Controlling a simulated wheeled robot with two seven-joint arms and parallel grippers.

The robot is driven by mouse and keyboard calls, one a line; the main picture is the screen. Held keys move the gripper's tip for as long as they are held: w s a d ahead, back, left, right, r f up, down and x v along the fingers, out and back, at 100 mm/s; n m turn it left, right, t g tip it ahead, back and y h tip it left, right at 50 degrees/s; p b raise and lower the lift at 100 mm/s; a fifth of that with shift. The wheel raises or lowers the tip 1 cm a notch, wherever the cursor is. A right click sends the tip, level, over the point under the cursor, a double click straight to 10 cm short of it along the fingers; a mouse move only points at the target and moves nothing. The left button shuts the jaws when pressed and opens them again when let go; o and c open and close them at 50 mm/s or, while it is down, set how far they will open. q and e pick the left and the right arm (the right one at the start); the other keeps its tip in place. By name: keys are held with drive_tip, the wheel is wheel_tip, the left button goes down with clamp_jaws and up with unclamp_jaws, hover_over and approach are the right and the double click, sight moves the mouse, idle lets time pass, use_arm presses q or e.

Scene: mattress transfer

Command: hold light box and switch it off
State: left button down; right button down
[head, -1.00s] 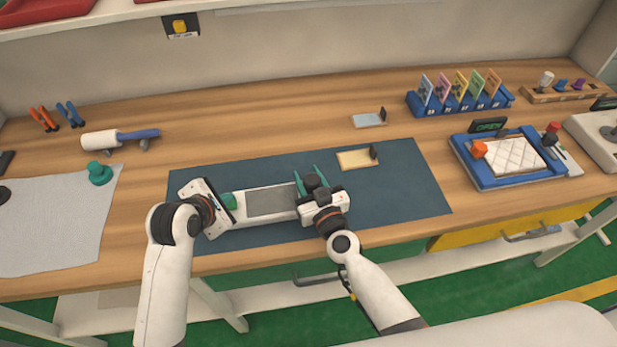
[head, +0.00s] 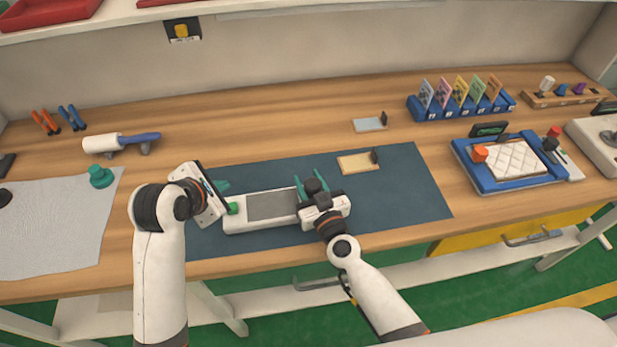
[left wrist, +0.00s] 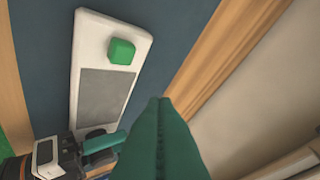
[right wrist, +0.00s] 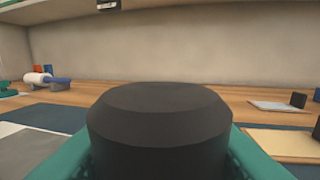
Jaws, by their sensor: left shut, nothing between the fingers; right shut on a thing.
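The light box (head: 238,223) is a long white box with a grey panel, lying on the dark blue mat. It has a green button (head: 233,208) at its left end and a black knob at its right end. In the left wrist view the green button (left wrist: 121,51) is in plain sight, apart from my fingers. My left gripper (head: 222,186) is shut and empty, just behind the box's left end. My right gripper (head: 312,186) is shut on the black knob, which fills the right wrist view (right wrist: 160,130) between teal fingers.
The blue mat (head: 400,190) has free room to the right. A beige plate (head: 355,163) lies behind the box, and a grey plate (head: 368,125) farther back. A blue tray (head: 480,178) stands right. A grey cloth (head: 60,225) and a roller (head: 103,143) are left.

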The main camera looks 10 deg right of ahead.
drive_tip(key=c, duration=0.8)
unclamp_jaws()
